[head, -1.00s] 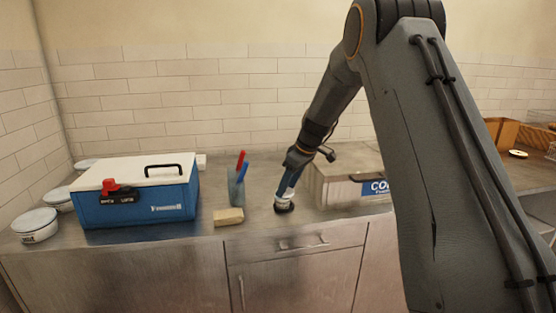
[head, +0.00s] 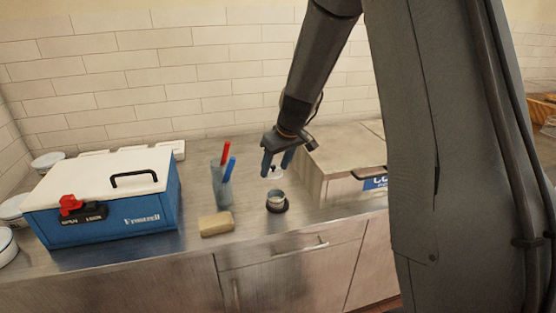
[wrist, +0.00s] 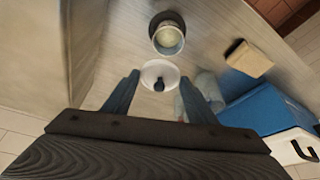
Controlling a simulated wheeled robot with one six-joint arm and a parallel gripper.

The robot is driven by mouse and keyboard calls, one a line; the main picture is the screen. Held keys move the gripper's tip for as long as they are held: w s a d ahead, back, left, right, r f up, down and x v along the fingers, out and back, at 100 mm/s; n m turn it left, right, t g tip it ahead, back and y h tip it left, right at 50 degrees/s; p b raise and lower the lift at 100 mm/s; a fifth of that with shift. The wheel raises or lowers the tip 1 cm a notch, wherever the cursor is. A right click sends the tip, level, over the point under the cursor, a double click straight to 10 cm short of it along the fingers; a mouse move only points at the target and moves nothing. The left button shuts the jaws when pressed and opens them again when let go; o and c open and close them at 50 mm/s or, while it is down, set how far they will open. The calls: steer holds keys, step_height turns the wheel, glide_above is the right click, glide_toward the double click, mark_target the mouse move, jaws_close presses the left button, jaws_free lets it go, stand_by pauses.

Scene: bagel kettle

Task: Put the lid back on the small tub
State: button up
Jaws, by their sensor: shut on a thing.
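The small tub (head: 276,199) stands upright and uncovered on the steel counter, with a dark ring at its foot. In the wrist view the open tub (wrist: 168,39) shows a pale inside. The lid (head: 273,174) is a white disc. In the wrist view the lid (wrist: 152,70) shows a black knob and sits between my two blue fingertips. My gripper (head: 276,168) points down and is shut on the lid, holding it above and slightly behind the tub. The lid is apart from the tub, with a gap between them.
A blue cool box (head: 110,205) with a white top stands at the left. A cup (head: 221,188) with red and blue pens and a tan sponge (head: 216,224) are left of the tub. A large box (head: 342,160) stands close on the right. The counter's front edge is near.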

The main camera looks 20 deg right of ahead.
steer(key=s, duration=0.2)
steer(key=shift+s+r+m, duration=0.3)
steer(key=shift+s+m, duration=0.05)
steer(key=shift+m, duration=0.05)
steer(key=shift+f, duration=0.15)
steer(key=shift+f+b, duration=2.6)
steer(key=shift+f, duration=0.55)
steer(key=shift+f+b, duration=0.15)
steer(key=shift+b, duration=0.7)
steer(key=o, duration=1.6)
steer(key=shift+c, duration=0.2)
steer(key=shift+r, duration=0.2)
